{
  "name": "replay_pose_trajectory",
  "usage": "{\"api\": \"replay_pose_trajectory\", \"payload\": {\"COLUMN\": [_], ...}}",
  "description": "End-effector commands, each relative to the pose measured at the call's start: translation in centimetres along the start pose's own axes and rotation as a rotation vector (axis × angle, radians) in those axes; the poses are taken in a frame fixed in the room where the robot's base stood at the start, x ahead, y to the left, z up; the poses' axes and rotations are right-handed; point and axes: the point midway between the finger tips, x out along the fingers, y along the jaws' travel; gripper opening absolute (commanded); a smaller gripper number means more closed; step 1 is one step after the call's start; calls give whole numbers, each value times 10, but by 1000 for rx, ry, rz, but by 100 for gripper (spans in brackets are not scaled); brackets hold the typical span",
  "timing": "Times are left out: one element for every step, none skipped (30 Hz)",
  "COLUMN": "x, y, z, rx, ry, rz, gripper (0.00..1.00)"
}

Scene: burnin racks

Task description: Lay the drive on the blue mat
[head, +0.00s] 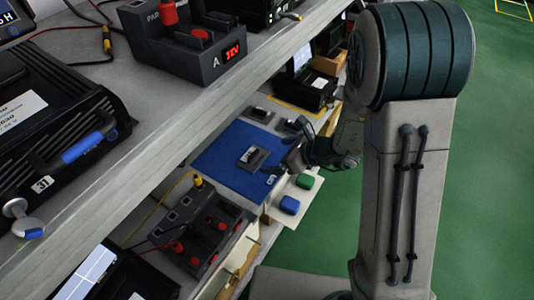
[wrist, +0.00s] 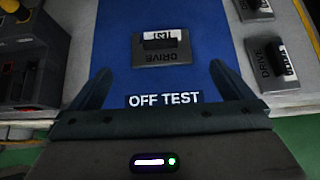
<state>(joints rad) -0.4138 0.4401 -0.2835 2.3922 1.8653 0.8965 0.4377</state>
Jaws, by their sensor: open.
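A grey drive (head: 252,158) with a dark slot and a white label lies flat on the blue mat (head: 215,160). In the wrist view the drive (wrist: 162,58) lies wholly on the mat (wrist: 110,45), ahead of the fingertips and apart from them. My gripper (head: 280,168) is over the mat's near right part, beside the drive. In the wrist view my gripper (wrist: 160,72) is open and empty, its two fingers spread wide. White "OFF TEST" lettering on the mat shows between the fingers.
Two more drives (wrist: 272,65) (wrist: 253,10) lie on the pale bench right of the mat. A green block (head: 305,181) and a blue block (head: 289,205) sit on a white sheet. A dark dock with red knobs (head: 205,230) stands beside the mat. A shelf (head: 160,110) overhangs the left.

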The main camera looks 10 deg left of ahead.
Motion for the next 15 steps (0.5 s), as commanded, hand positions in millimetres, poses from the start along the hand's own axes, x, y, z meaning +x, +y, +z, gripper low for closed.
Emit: {"api": "replay_pose_trajectory", "payload": {"x": [-11, -16, -21, -24, -28, -31, -32, -34, -35, -36, -36, -36, -36, -37, -39], "y": [0, -1, 0, -1, -1, 0, 0, 0, 0, 0, 0, 0, 0, 1, 3], "z": [1, 1, 1, 1, 1, 1, 0, 0, 0, 0, 0, -1, 0, 0, 2], "rx": [2, 2, 1, 2, 1, 0, 0, 1, 1, 1, 1, 1, -2, -8, -25], "ry": [-1, -1, 0, -1, -1, 0, 0, 0, 0, 1, 1, 1, 1, 0, 0], "rz": [-3, -3, -2, -2, -3, -2, -1, -1, 0, 0, 0, 1, 2, 5, 12], "gripper": [100, 100, 100, 100, 100, 100, 100, 100, 100, 100, 100, 100, 100, 100, 100]}}
